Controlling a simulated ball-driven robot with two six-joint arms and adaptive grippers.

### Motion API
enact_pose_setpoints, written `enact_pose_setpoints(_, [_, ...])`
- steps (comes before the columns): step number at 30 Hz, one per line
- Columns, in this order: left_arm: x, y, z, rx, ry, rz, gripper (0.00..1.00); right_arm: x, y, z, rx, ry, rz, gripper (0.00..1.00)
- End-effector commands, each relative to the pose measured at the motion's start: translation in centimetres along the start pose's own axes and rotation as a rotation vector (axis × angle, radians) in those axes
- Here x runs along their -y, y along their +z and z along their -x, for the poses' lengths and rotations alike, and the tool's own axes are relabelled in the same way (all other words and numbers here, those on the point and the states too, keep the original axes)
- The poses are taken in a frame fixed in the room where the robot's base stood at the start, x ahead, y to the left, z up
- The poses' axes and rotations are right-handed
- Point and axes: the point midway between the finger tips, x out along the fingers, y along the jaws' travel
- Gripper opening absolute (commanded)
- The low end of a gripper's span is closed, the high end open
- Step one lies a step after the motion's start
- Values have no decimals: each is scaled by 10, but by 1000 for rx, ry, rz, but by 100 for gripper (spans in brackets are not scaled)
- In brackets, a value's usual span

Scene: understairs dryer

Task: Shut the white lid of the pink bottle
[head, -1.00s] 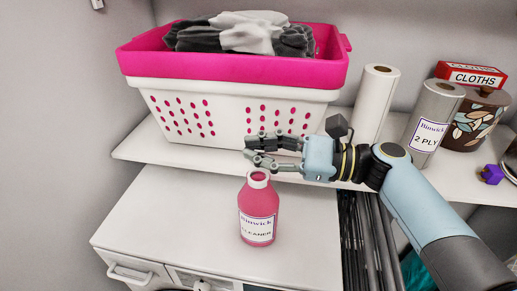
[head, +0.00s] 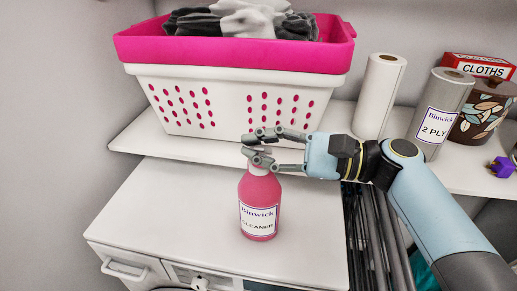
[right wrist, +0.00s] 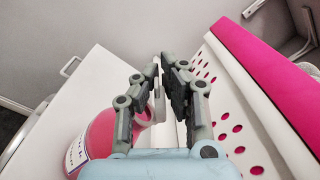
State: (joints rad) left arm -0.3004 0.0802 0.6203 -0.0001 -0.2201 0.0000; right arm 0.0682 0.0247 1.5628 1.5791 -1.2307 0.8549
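The pink bottle (head: 258,190), with a "Binwick Cleaner" label, stands upright on the white machine top. Its white collar (head: 258,168) shows just below my right gripper (head: 250,146), which hides most of the bottle's top. In the right wrist view, the bottle (right wrist: 100,138) is at lower left, partly behind a finger. The two fingers of my right gripper (right wrist: 161,66) lean towards each other with a narrow gap between them. A pale strip shows in that gap, but I cannot tell whether it is the lid. I see no grip on anything. My left gripper is not in view.
A white and pink laundry basket (head: 235,95) stands on the shelf (head: 190,150) behind the bottle. Paper rolls (head: 378,100), a patterned pot (head: 480,115) and a cloths box (head: 478,66) stand to the right. The machine top (head: 160,215) is clear left of the bottle.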

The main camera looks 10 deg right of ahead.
Motion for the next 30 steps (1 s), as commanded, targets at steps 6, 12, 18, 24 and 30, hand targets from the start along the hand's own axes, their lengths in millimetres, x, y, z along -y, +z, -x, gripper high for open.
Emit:
enact_pose_setpoints(6, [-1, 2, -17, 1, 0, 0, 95, -15, -7, 2, -10, 12, 110, 0])
enact_pose_setpoints(12, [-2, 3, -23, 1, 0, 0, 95, -17, -6, 2, -9, 12, 172, 0])
enact_pose_setpoints(18, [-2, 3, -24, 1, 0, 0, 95, -17, -5, 2, -9, 12, 193, 0])
enact_pose_setpoints(24, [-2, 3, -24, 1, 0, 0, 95, -17, -5, 2, -9, 12, 194, 0])
enact_pose_setpoints(30, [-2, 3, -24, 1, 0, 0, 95, -16, -5, 2, -9, 11, 196, 15])
